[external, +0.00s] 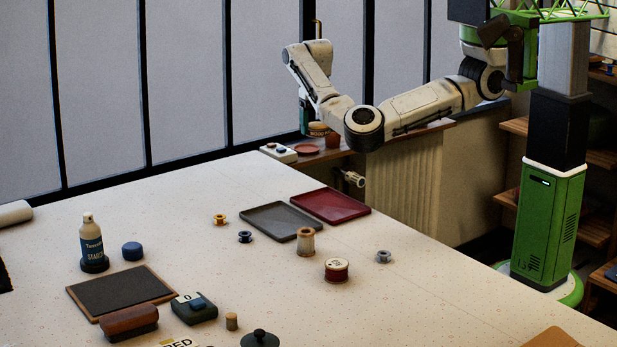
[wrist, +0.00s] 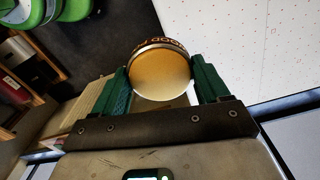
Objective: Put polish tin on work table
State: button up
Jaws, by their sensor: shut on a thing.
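The polish tin (wrist: 161,76) is round, with a plain golden face and dark lettering along its rim. My gripper (wrist: 163,86) is shut on it, with one green finger on each side. In the external view the tin (external: 317,129) shows small and orange-brown at the end of my arm, by the window ledge. My gripper there (external: 308,118) is small and partly hidden. Whether the tin touches the ledge cannot be told. The work table (external: 190,265) is the large pale speckled surface in front.
The window ledge (external: 432,127) holds a red dish (external: 306,149) and a brown pot (external: 332,140). On the table are a grey tray (external: 281,221), a red tray (external: 330,205), spools, a starch bottle (external: 92,246) and a brush (external: 129,322). The table's left-centre back is clear.

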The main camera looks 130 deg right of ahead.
jog(key=w+d+f, duration=0.4)
jog(key=w+d, duration=0.1)
jog(key=w, duration=0.3)
send_over(269, 179)
jog(key=f, duration=0.3)
jog(key=s+f, duration=0.1)
jog(key=f, duration=0.1)
jog(key=shift+w+d+f, duration=0.15)
jog(key=shift+w+f, duration=0.2)
jog(key=shift+f, duration=0.1)
jog(key=shift+f+p, duration=0.55)
jog(key=shift+f, duration=1)
jog(key=shift+f, duration=0.1)
jog(key=o, duration=1.2)
notch_tip(269, 179, up, 12)
jog(key=shift+r+b, duration=0.1)
jog(key=shift+b, duration=0.55)
